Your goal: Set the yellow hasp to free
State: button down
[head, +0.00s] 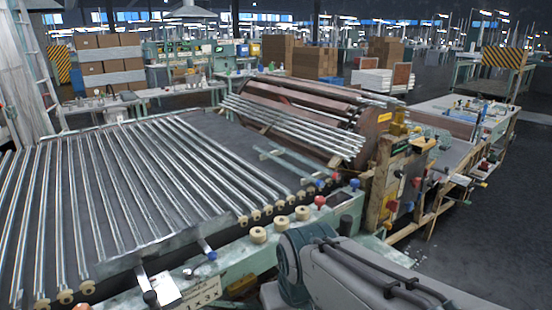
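I cannot clearly make out a yellow hasp. A small yellow piece (398,129) sits on top of the control post (390,185), right of the drum, and may be it. Its setting is too small to read. Part of my grey arm crosses the lower right, in front of the machine's near edge. My gripper is not in view.
A brown drum (290,105) with tubes stands behind. Red and blue knobs (320,201) line the near rail. Dark floor (480,235) is clear at right. Cardboard boxes (105,60) stand at the back.

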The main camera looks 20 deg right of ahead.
aim_at(386, 224)
jog(key=z, duration=1.25)
